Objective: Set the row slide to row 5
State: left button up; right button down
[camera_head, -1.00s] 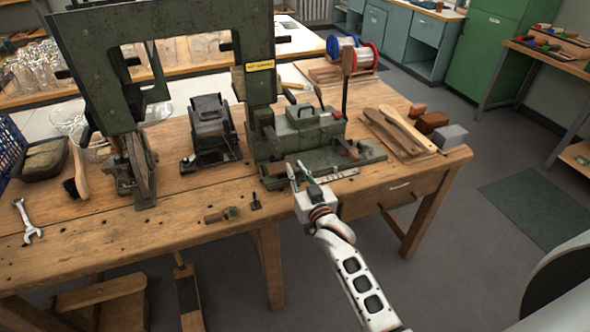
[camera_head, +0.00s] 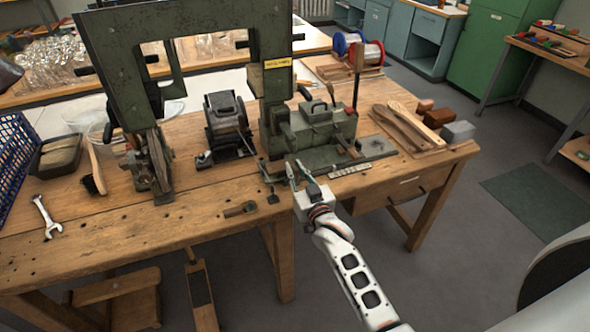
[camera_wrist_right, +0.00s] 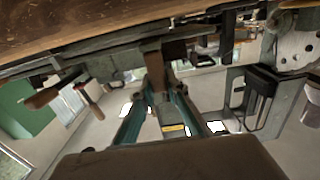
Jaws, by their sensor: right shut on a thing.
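The green tufting machine (camera_head: 322,130) stands near the front edge of the wooden bench. Its low slide bed (camera_head: 378,147) runs along the machine's front, with a pale marked strip (camera_head: 350,170) at the front edge. The row marks are too small to read. My right gripper (camera_head: 293,175) is at the front left of this bed, shut on a small part largely hidden by the fingers. In the right wrist view, the teal fingers (camera_wrist_right: 160,112) close around the lower end of a brownish upright piece (camera_wrist_right: 154,70). My left gripper is not in view.
Brush handles (camera_head: 405,125) and small blocks (camera_head: 458,131) lie to the right. A wooden piece (camera_head: 240,209) and a small black part (camera_head: 272,196) lie left of the gripper. A wrench (camera_head: 46,215) lies far left.

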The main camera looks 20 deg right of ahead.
jog(key=shift+a, duration=0.3)
jog(key=c, duration=2)
grip_release()
jog(key=shift+o, duration=0.2)
jog(key=shift+s, duration=0.2)
jog(key=s, duration=1.1)
jog(key=shift+s+d, duration=0.2)
jog(key=shift+s, duration=0.1)
jog(key=s+a+f+n+g+y, duration=0.2)
jog(key=s+f+n+g, duration=0.2)
jog(key=s+f, duration=1.3)
jog(key=s+g, duration=0.3)
jog(key=shift+s+f, duration=0.25)
jog(key=shift+s, duration=0.15)
